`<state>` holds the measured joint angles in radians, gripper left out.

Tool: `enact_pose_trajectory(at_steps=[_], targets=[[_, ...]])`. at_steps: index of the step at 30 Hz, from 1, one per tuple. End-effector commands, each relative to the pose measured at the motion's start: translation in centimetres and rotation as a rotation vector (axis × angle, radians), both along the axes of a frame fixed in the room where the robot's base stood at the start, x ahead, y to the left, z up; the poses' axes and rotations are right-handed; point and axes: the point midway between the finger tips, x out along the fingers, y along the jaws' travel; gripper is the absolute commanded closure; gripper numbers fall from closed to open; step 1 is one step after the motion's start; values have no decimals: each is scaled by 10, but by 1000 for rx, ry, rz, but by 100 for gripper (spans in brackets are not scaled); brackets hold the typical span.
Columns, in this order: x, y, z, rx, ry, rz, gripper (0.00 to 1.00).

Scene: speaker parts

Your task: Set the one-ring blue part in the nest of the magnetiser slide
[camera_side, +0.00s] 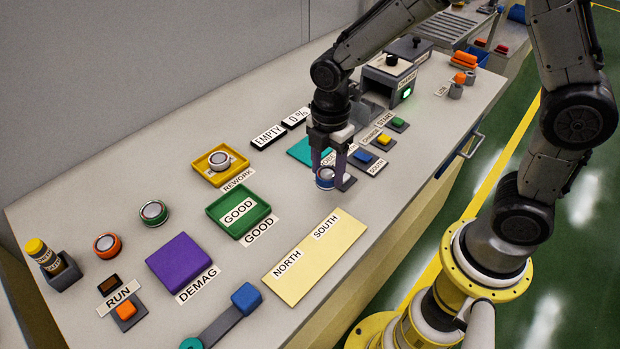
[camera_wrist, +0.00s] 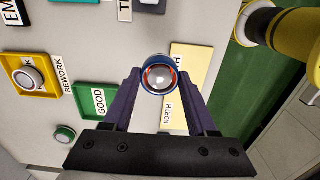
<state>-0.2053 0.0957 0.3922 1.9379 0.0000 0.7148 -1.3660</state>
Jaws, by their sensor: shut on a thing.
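My gripper (camera_side: 332,178) is shut on a round blue part (camera_side: 325,183) with a silvery middle. It holds the part near the south button and the cream NORTH/SOUTH board. In the wrist view the blue part (camera_wrist: 159,62) sits between the purple fingertips, its silver dome facing the camera inside a reddish ring. I cannot tell its ring marks or its exact height above the table. The magnetiser appears to be the grey box (camera_side: 385,78) with a dark knob and a lit green lamp, at the back right. My arm partly hides the area in front of it, and I cannot make out the nest.
A cream NORTH/SOUTH board (camera_side: 315,257), green GOOD tray (camera_side: 238,212), purple DEMAG pad (camera_side: 182,263) and teal pad (camera_side: 304,151) lie around. An orange part (camera_side: 107,246) and green part (camera_side: 153,213) stand left. Blue (camera_side: 363,156), yellow (camera_side: 384,139) and green (camera_side: 397,121) buttons are close right.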

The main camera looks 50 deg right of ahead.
Motion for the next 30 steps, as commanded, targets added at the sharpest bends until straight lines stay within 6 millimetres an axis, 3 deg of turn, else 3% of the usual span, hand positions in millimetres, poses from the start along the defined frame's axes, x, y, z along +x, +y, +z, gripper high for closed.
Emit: enact_pose_trajectory(at_steps=[3, 9, 20, 25, 30], targets=[[-28, -6, 13, 1, -3, 0, 100], [-62, -13, 28, 1, -3, 0, 100], [-89, -19, 39, 0, -2, 55, 100], [-62, -13, 61, 0, -5, 191, 100], [-3, -23, 84, -1, -3, 283, 100]])
